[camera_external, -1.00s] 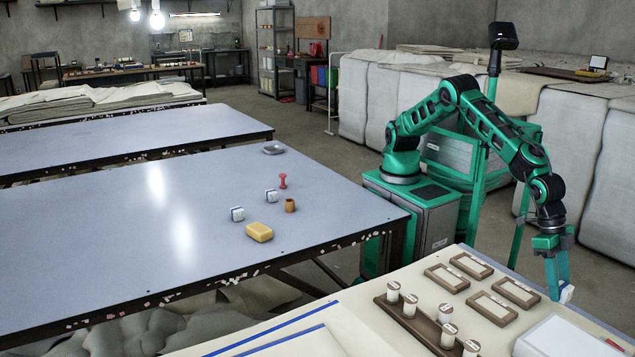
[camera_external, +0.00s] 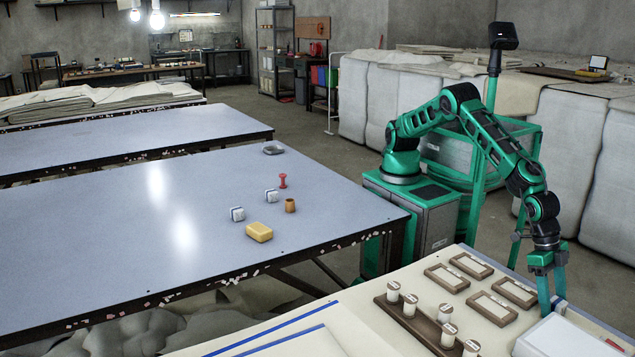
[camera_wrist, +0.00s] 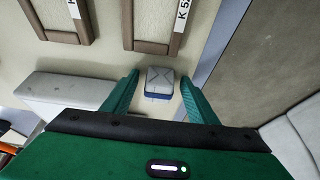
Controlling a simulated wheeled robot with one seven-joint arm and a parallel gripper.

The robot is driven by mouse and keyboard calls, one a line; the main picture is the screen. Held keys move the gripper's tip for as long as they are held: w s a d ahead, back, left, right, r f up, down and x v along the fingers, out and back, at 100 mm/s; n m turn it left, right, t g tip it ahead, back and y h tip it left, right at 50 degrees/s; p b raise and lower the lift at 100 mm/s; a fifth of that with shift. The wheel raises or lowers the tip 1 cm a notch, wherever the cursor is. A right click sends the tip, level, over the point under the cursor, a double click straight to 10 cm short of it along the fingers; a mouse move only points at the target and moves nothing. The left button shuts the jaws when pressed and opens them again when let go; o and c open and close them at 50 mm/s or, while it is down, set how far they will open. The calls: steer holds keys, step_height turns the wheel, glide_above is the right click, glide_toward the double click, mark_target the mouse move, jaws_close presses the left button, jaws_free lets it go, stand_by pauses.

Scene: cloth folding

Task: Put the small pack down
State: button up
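The small pack (camera_wrist: 160,79) is pale grey-white with a blue band along its near side. In the wrist view it lies on the cream tabletop, between the tips of my gripper's two green fingers (camera_wrist: 159,98). A narrow gap shows on each side of it, so my gripper looks open around it, not pressed on it. In the external view my gripper (camera_external: 552,296) points down at the right part of the near table, and the pack is mostly hidden behind the fingers.
Brown frames (camera_external: 447,278) lie left of my gripper. A wooden rack (camera_external: 412,326) holds several white-topped cylinders. A large white box (camera_external: 560,340) sits close in front of the fingers. The blue-grey table (camera_external: 120,240) carries a yellow block (camera_external: 259,232) and other small items.

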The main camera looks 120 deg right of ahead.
steer(key=v, duration=1.2)
steer(key=shift+d+r, duration=0.1)
